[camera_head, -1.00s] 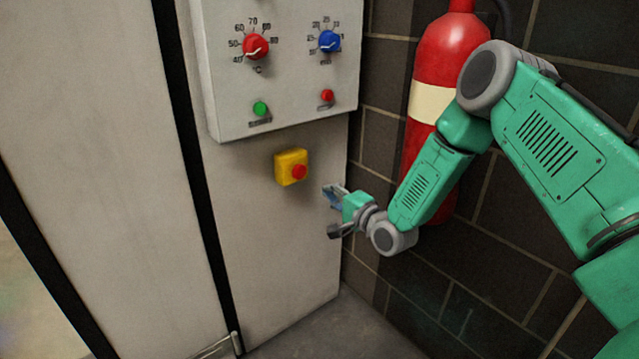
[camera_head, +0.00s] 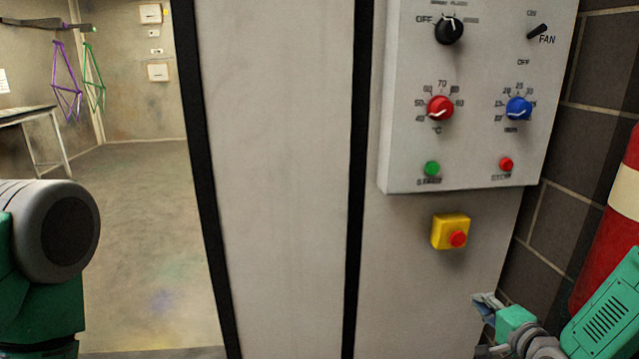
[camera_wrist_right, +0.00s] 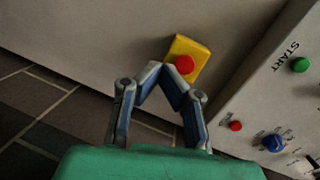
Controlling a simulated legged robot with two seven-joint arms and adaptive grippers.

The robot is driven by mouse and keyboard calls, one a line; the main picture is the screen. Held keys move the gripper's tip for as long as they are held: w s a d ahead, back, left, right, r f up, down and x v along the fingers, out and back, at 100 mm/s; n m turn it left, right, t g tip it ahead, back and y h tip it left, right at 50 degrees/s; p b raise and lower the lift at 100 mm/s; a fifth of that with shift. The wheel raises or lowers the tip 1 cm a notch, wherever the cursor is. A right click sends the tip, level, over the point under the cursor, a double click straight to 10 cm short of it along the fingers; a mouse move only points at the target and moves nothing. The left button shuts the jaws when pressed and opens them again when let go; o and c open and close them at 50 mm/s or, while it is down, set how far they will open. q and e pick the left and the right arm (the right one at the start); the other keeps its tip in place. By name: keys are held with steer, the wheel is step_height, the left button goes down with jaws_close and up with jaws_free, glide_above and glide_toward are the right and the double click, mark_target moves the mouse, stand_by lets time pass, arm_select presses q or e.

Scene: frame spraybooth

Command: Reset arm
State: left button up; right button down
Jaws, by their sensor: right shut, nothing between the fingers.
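My right gripper (camera_head: 484,304) is at the lower right of the head view, below and a little right of the yellow box with its red button (camera_head: 458,238). It is shut and empty. In the right wrist view its fingertips (camera_wrist_right: 160,70) meet in front of the lower edge of the yellow box (camera_wrist_right: 191,48). They look apart from the button (camera_wrist_right: 184,65), but the exact gap cannot be told. A grey and green part of my left arm (camera_head: 50,240) shows at the left edge of the head view. My left gripper is not in view.
A control panel (camera_head: 470,140) with red, blue and black knobs and green and red buttons is above the yellow box. A red fire extinguisher (camera_head: 608,245) stands at the right by a dark tiled wall (camera_head: 570,165). Open floor (camera_head: 150,220) lies left of the booth.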

steer(key=s+a+f+n+g, duration=0.5)
steer(key=s+a+f, duration=0.2)
steer(key=s+f, duration=0.15)
steer(key=s+a+f+n+g, duration=0.1)
steer(key=s+f+n+g, duration=0.1)
steer(key=s, duration=0.7)
steer(key=s+f+n+g+h+p, duration=0.1)
steer(key=s+n+g, duration=0.3)
steer(key=s, duration=0.6)
steer(key=s+a+f+n+g+h, duration=0.1)
steer(key=s+f+n+g, duration=0.2)
steer(key=s, duration=0.7)
steer(key=shift+s+a+n+g+p, duration=0.3)
steer(key=shift+n+g, duration=0.2)
steer(key=shift+n, duration=0.2)
steer(key=shift+w+a, duration=0.15)
steer(key=shift+a, duration=0.1)
steer(key=shift+d+f, duration=0.1)
steer(key=shift+d, duration=0.05)
